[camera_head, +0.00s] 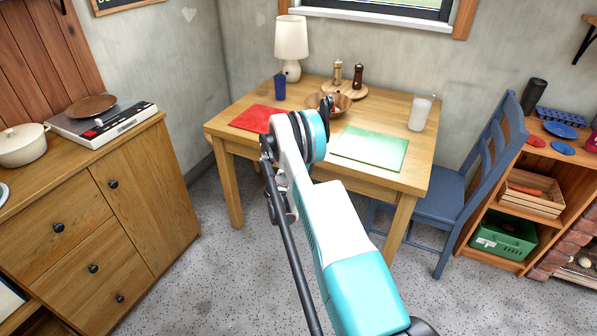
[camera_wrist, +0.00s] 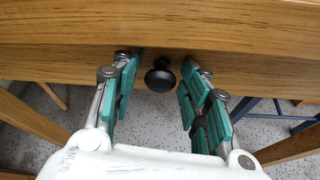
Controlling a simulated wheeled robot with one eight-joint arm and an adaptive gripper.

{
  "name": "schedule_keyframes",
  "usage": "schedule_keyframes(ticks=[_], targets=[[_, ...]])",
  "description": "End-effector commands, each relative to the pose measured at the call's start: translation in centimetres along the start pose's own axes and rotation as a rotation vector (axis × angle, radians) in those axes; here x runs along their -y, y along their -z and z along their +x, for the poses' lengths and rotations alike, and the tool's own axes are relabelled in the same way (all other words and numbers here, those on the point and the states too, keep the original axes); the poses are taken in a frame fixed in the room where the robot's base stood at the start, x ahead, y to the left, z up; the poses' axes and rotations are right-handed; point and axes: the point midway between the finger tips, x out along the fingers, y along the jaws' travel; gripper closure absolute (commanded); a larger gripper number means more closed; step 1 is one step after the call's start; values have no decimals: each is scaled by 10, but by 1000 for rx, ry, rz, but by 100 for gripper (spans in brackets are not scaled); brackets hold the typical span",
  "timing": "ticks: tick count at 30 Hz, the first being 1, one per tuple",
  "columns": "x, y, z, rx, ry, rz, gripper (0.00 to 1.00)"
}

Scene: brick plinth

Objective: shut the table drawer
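The wooden table (camera_head: 318,98) stands against the wall, and my arm covers part of its near side. In the wrist view its drawer front (camera_wrist: 240,72) shows as a wood band with a round black knob (camera_wrist: 160,76) below the tabletop edge (camera_wrist: 160,28). How far the drawer stands out is hard to tell. My gripper (camera_wrist: 160,66) is open and empty, with one teal-padded finger on each side of the knob and a visible gap to both.
On the table are a lamp (camera_head: 291,46), a red mat (camera_head: 258,118), a green mat (camera_head: 370,148) and a white cup (camera_head: 420,113). A blue chair (camera_head: 445,190) stands at the right, a cabinet (camera_head: 100,220) at the left. Speckled floor (camera_head: 215,265) lies open between.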

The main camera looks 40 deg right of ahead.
Motion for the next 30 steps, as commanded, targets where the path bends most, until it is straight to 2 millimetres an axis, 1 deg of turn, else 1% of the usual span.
schedule_keyframes(ticks=[11,14,21,24,27,30], targets=[[1,0,-3,-1,2,0,52],[0,0,-12,-1,2,0,52],[0,0,-51,-1,1,0,52],[0,0,-64,-1,1,0,52],[0,0,-71,0,2,0,52],[1,0,-74,0,2,1,52]])
